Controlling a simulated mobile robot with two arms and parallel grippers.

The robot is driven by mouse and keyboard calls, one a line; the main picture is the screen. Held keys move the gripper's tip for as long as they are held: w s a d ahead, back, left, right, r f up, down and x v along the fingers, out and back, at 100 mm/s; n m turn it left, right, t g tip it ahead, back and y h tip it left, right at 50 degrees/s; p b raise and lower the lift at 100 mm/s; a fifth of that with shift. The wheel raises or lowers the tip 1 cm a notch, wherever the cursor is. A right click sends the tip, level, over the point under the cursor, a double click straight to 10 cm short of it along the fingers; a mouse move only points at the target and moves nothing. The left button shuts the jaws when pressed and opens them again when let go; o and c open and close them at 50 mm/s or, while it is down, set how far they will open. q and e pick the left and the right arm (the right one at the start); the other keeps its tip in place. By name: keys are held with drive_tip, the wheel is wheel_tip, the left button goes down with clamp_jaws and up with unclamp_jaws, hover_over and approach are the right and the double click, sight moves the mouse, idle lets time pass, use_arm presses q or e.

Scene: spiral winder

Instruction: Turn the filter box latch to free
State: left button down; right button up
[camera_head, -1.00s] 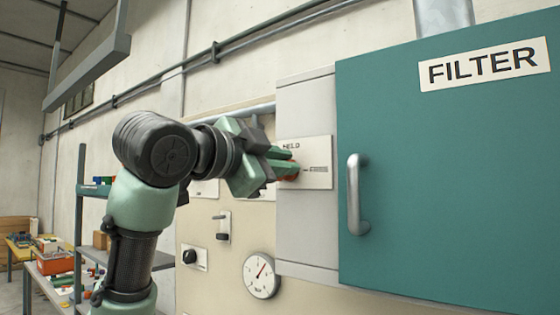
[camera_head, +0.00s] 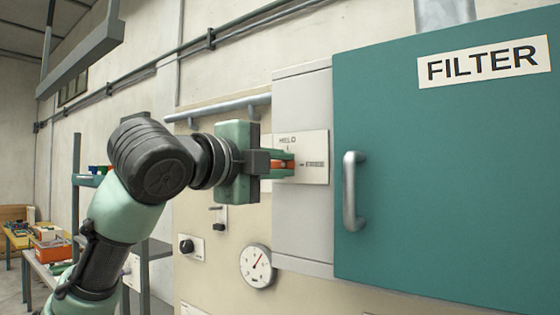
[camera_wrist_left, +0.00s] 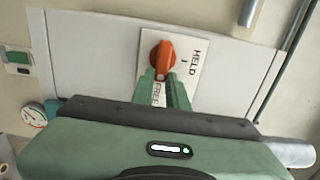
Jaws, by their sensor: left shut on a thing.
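The filter box latch is an orange knob (camera_wrist_left: 161,55) on a white plate (camera_head: 313,157) marked HELD and FREE. The plate is on the grey side panel left of the teal FILTER door (camera_head: 440,170). My left gripper (camera_head: 284,165) is shut on the knob, its green fingers on either side of it. In the left wrist view my left gripper (camera_wrist_left: 161,75) straddles the knob, whose long axis lines up with the FREE word, with HELD off to the right. The fingers partly hide the knob and the FREE lettering. My right gripper is in neither view.
The door has a vertical metal handle (camera_head: 353,190) right of the plate. A dial gauge (camera_head: 256,266), a black knob (camera_head: 187,246) and a small switch are on the beige panel below my left arm. A pipe (camera_head: 220,107) runs above it.

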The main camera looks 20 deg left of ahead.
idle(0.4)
use_arm(q)
drive_tip(key=c, duration=1.5)
unclamp_jaws()
drive_tip(key=shift+o, duration=0.5)
drive_tip(key=shift+w, duration=0.15)
drive_tip(key=b+v, duration=0.3)
drive_tip(key=v, duration=0.4)
drive_tip(key=shift+s+b, duration=0.35)
drive_tip(key=shift+s, duration=0.05)
drive_tip(key=shift+a, duration=0.1)
